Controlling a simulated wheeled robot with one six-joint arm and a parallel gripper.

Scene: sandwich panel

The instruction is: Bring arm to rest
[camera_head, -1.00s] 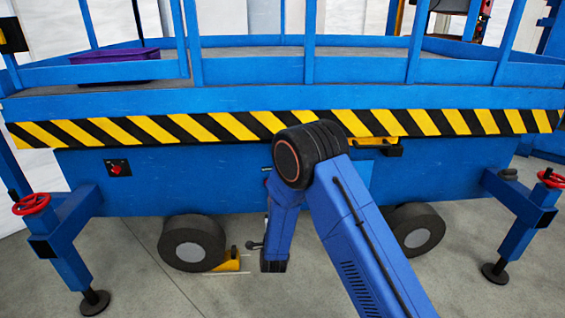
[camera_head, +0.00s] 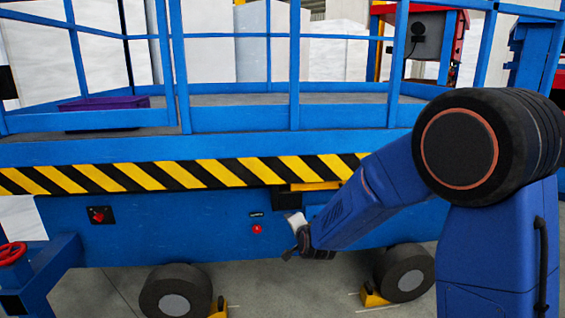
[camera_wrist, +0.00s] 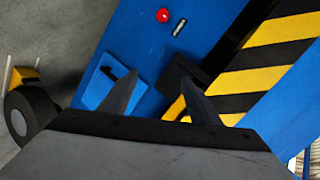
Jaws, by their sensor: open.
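My arm shows in the head view with its big black elbow joint at the right. The blue forearm slopes down left to my gripper (camera_head: 298,236), in front of the side of the blue lift (camera_head: 80,228). In the wrist view my gripper (camera_wrist: 158,78) has its two dark fingers apart, with nothing seen between them. Beyond the fingers are a blue panel with a black handle (camera_wrist: 112,73) and a dark block (camera_wrist: 182,72). I cannot tell whether the fingers touch the lift.
A yellow-black striped edge (camera_head: 130,177) runs above the gripper. A red button (camera_head: 257,229) is left of it, and a red switch (camera_head: 98,215) further left. Wheels (camera_head: 172,292) with yellow chocks stand below. A purple crate (camera_head: 104,103) sits on the platform.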

